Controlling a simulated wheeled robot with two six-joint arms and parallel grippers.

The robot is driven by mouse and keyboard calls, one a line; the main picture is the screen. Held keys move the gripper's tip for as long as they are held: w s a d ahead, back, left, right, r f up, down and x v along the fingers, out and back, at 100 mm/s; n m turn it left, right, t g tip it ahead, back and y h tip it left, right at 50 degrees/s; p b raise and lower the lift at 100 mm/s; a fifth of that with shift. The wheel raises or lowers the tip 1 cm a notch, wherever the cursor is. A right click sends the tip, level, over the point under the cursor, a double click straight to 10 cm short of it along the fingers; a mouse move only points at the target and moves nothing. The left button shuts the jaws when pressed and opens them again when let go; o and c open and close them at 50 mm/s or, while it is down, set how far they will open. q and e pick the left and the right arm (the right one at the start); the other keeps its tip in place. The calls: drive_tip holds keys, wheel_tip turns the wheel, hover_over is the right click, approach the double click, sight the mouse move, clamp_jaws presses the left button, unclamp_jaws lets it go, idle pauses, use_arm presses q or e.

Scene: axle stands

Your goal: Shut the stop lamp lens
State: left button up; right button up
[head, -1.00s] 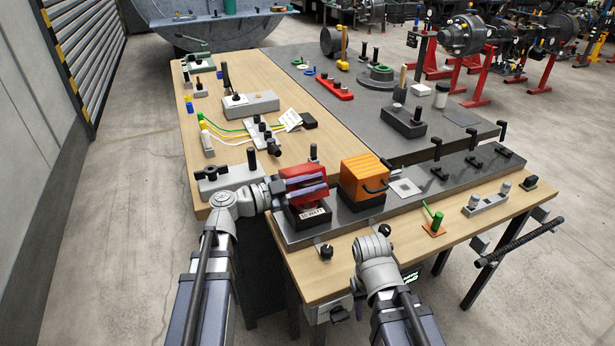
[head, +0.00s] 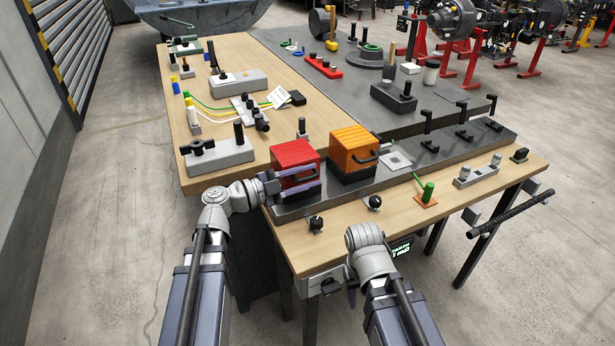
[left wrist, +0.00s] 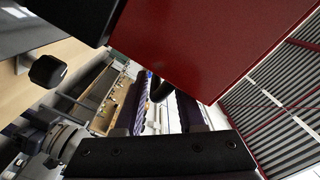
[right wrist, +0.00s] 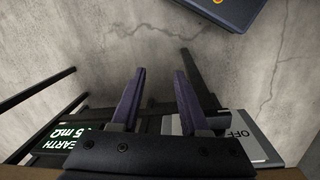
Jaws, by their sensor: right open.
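The red stop lamp lens (head: 295,153) sits level over its dark base at the left end of the grey rail, looking shut like the orange lens beside it. Its lower front is partly hidden by my left gripper (head: 308,181), whose fingers lie in front of the lens, apart. In the left wrist view the red lens (left wrist: 205,40) fills the upper middle, and its dark handle (left wrist: 157,90) shows between the spread fingers (left wrist: 160,105). I see no firm grip on it. My right gripper (right wrist: 158,100) is open and empty, low at the bench's front edge.
An orange lamp lens (head: 352,147) with a black handle stands just right of the red one. Black knobs (head: 316,224) stand on the wood in front. An OFF switch panel (right wrist: 235,135) and a lit earth display (right wrist: 75,135) are near my right gripper.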

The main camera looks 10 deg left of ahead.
use_arm(q)
drive_tip(key=shift+o, duration=0.2)
drive_tip(key=shift+v, duration=3.9)
drive_tip(key=shift+s+d, duration=0.1)
